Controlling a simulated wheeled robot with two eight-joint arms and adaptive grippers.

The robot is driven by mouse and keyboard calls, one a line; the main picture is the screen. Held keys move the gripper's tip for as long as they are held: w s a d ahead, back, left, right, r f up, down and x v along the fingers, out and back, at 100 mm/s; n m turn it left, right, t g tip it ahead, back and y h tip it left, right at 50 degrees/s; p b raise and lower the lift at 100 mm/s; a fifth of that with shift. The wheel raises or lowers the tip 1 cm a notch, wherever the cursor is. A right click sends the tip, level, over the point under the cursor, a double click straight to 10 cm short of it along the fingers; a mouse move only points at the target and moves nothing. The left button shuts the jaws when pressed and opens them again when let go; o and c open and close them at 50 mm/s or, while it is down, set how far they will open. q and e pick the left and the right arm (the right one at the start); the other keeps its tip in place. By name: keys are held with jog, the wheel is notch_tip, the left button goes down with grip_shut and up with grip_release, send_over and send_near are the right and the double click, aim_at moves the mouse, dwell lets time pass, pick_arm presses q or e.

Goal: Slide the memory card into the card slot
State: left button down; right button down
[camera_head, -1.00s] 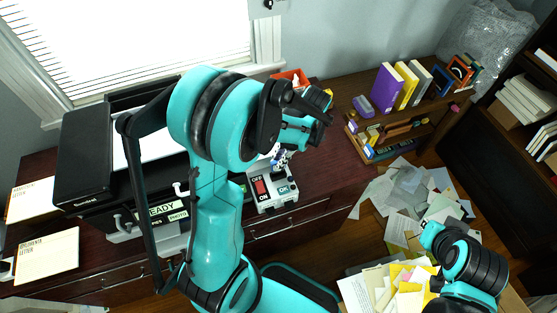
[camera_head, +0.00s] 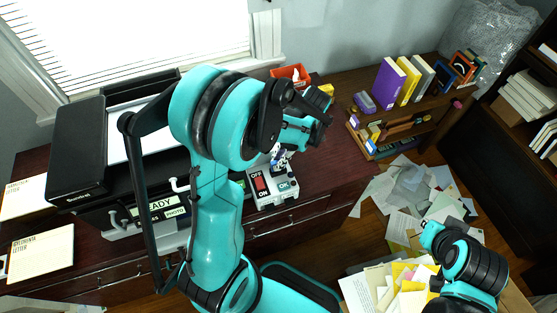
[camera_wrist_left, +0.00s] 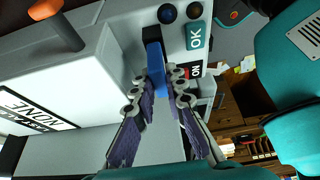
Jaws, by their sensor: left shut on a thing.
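My left gripper (camera_wrist_left: 156,88) is shut on a blue memory card (camera_wrist_left: 156,66), pinched between its fingertips in the left wrist view. The card's far end meets a dark, narrow slot (camera_wrist_left: 152,36) in the pale panel; how deep it sits I cannot tell. In the head view the left gripper (camera_head: 280,156) is small, just above the grey control panel (camera_head: 283,200), and the card is not clear there. My right gripper (camera_head: 429,231) is at the lower right, over scattered papers and away from the panel; its fingers are too small to read.
Beside the slot are an OK label (camera_wrist_left: 195,36), a blue button (camera_wrist_left: 167,13) and a red ON switch (camera_wrist_left: 195,70). A printer lever (camera_wrist_left: 47,10) juts out at upper left. Binders (camera_head: 388,85) and a red bin (camera_head: 291,74) stand behind. Papers cover the floor at right.

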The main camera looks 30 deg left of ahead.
pick_arm(q)
jog(key=c, duration=1.5)
grip_release()
jog(key=shift+f, duration=0.1)
jog(key=v, duration=1.2)
jog(key=shift+s, duration=0.1)
jog(key=s+d+m+t+h+b, duration=0.1)
jog(key=s+m+t, duration=0.2)
jog(key=m, duration=0.6)
jog(key=s+d+f+m+t+h+b, duration=0.1)
jog(key=m+t, duration=0.3)
jog(key=m, duration=0.5)
jog(key=s+d+f+m+t+h+b, duration=0.1)
jog(key=s+d+m+t+b, duration=0.1)
jog(key=m, duration=0.8)
jog(key=shift+s+f+t, duration=0.15)
jog(key=shift+s+t, duration=0.75)
jog(key=shift+s, duration=0.45)
